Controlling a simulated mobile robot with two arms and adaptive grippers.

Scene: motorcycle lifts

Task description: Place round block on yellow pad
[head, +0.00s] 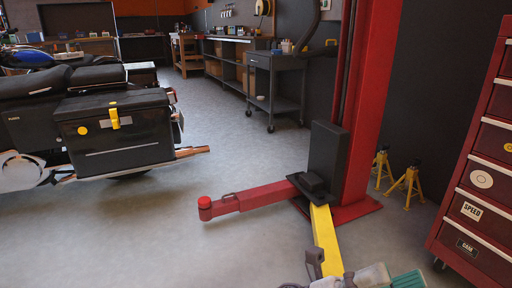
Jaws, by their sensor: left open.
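I see no loose round block for certain. A red round piece (205,208) sits at the free end of the red lift arm (262,196), low over the floor. A yellow lift arm (325,238) runs from the lift post toward me. I cannot make out a separate yellow pad. My left gripper (345,276) is only partly in view at the bottom edge, by the near end of the yellow arm. It is open, and I see nothing held. A green object (408,280) is cut off beside it. My right gripper is not in view.
The red lift post (366,110) stands centre right. A red tool cabinet (480,160) is at the right, with yellow stands (407,185) behind. A motorcycle with a black case (114,127) is at the left. A dark cart (274,88) stands behind. The middle floor is clear.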

